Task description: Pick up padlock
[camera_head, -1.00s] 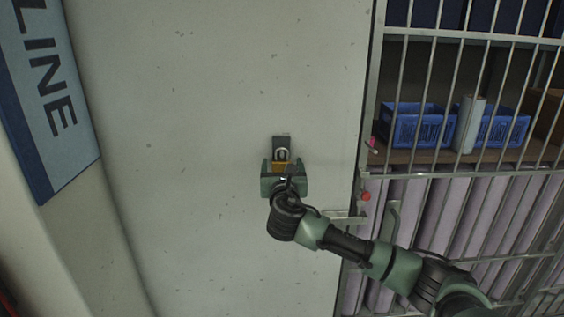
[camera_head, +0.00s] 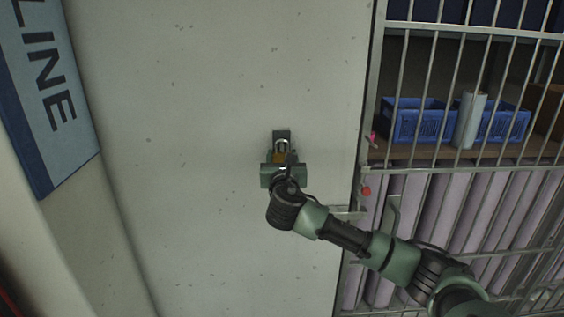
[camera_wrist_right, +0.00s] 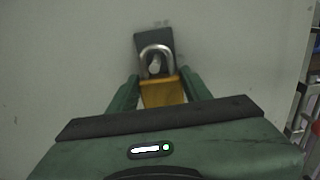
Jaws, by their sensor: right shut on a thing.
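The padlock (camera_head: 279,157) has a yellow-brass body and a silver shackle. It is in front of the pale wall near the middle of the head view, beside a small dark plate on the wall. In the right wrist view the padlock (camera_wrist_right: 163,92) shows its shackle around a peg on the dark plate (camera_wrist_right: 152,38). My right gripper (camera_head: 279,158) is shut on the padlock body, one green finger on each side; it also shows in the right wrist view (camera_wrist_right: 162,90). The lower part of the body is hidden by the gripper. My left gripper is not in view.
A barred metal cage (camera_head: 372,90) stands at right, with blue crates (camera_head: 418,122) and a pale roll (camera_head: 469,120) on a shelf behind the bars. A blue sign (camera_head: 38,100) is at left. The wall around the padlock is clear.

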